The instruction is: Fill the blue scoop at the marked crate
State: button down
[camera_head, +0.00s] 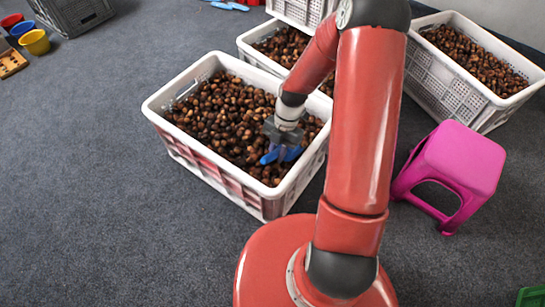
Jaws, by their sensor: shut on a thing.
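A white crate (168,132) full of brown chestnuts stands on the floor left of my arm. Reddish patches show on its near side wall; I cannot make out a clear mark. My gripper (283,137) points down over the right part of this crate, inside its rim. It is shut on the blue scoop (278,155), whose handle is mostly hidden by the gripper. The scoop is low at the chestnut surface. I cannot tell how deep it sits or whether it holds chestnuts.
Another white crate (247,50) of chestnuts stands behind, partly hidden by my arm. A third (426,78) is at the right. A magenta stool (464,158) stands right of my arm. Colored buckets (35,42) and a grey crate (72,15) are far left. The left floor is clear.

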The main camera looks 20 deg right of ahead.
jog(key=w+d+f+b, duration=0.1)
jog(key=w+d+b, duration=0.1)
jog(key=w+d+f+t+h+b, duration=0.1)
jog(key=d, duration=0.1)
jog(key=w+d+f+t+h+b, duration=0.1)
jog(key=w+d+b, duration=0.1)
jog(key=shift+w+d+f+b, duration=0.3)
jog(key=shift+f+b, duration=0.05)
jog(key=shift+f, duration=0.05)
jog(key=shift+r+h+b, duration=0.1)
jog(key=shift+h+b, duration=0.35)
jog(key=shift+h, duration=0.05)
jog(key=r, duration=0.2)
jog(key=a+r+t+h+p, duration=0.1)
jog(key=r, duration=0.1)
jog(key=s+r+t, duration=0.1)
jog(key=r, duration=0.1)
jog(key=shift+a+r+h+p, duration=0.15)
jog(key=shift+r+h+p, duration=0.15)
jog(key=shift+h, duration=0.1)
jog(key=shift+s+a+r+p, duration=0.1)
jog(key=shift+s+r+p, duration=0.1)
jog(key=shift+r, duration=0.4)
jog(key=shift+s+a+r+p, duration=0.1)
jog(key=shift+r+p, duration=0.05)
jog(key=shift+r, duration=0.45)
